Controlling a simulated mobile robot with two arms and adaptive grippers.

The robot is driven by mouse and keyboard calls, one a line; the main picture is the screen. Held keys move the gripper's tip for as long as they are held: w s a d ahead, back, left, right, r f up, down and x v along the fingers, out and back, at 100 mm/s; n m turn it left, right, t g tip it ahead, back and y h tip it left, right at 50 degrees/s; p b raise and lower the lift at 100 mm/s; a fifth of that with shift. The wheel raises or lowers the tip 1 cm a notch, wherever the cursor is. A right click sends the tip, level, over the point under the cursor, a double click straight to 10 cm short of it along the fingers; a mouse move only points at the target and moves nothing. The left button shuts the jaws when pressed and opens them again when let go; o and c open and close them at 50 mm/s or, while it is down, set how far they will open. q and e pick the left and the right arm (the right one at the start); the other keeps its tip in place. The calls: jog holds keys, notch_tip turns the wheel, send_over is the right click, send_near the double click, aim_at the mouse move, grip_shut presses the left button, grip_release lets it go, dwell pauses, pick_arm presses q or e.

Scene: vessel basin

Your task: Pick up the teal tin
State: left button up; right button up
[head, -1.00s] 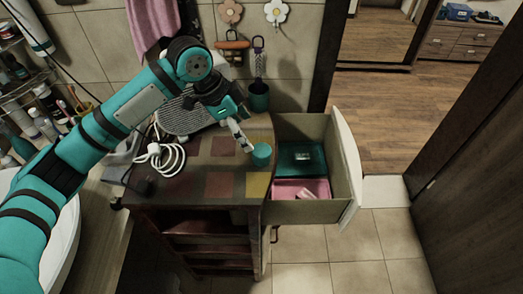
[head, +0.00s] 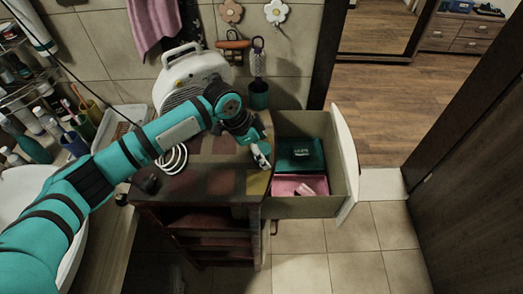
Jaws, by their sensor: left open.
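My left gripper (head: 262,161) is open and reaches down at the tin from the upper left. Its fingers and wrist cover much of the tin, and I cannot tell whether they touch it. My right gripper is not in view.
The open drawer (head: 303,208) right of the cabinet holds a dark green box (head: 299,155) and a pink box (head: 288,186). A white heater (head: 184,73) and a coiled white cable (head: 172,160) are behind and left. Tiled floor lies clear at right.

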pick_arm(q)
jog(key=c, duration=1.2)
jog(key=shift+c, duration=0.2)
jog(key=shift+r, duration=0.1)
